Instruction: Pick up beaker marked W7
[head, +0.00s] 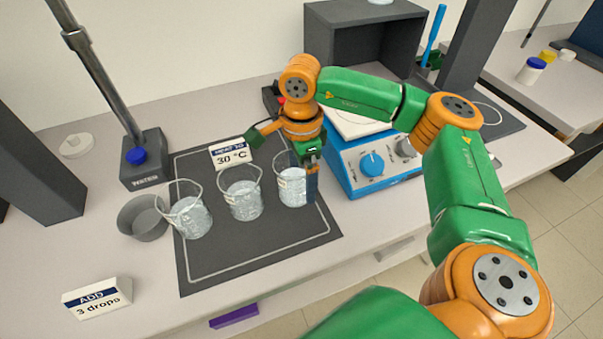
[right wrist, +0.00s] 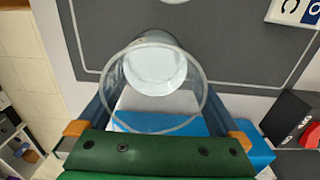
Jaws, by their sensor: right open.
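Three clear glass beakers with clear liquid stand in a row on the dark mat: a left one (head: 190,219), a middle one (head: 243,201) and a right one (head: 291,189). Their small labels are too small to read, so I cannot tell which is W7. My right gripper (head: 309,170) is open at the right beaker, pointing down. In the right wrist view its fingers (right wrist: 155,103) stand on both sides of a beaker (right wrist: 157,70), apart from its walls as far as I can see. My left gripper is not in view.
A blue hotplate (head: 372,166) stands just right of the right beaker. A "30 °C" sign (head: 232,154) stands behind the beakers. A grey bowl (head: 142,219) is left of the left beaker. An "ADD 3 drops" sign (head: 97,298) stands front left. The mat's front (head: 225,279) is bare.

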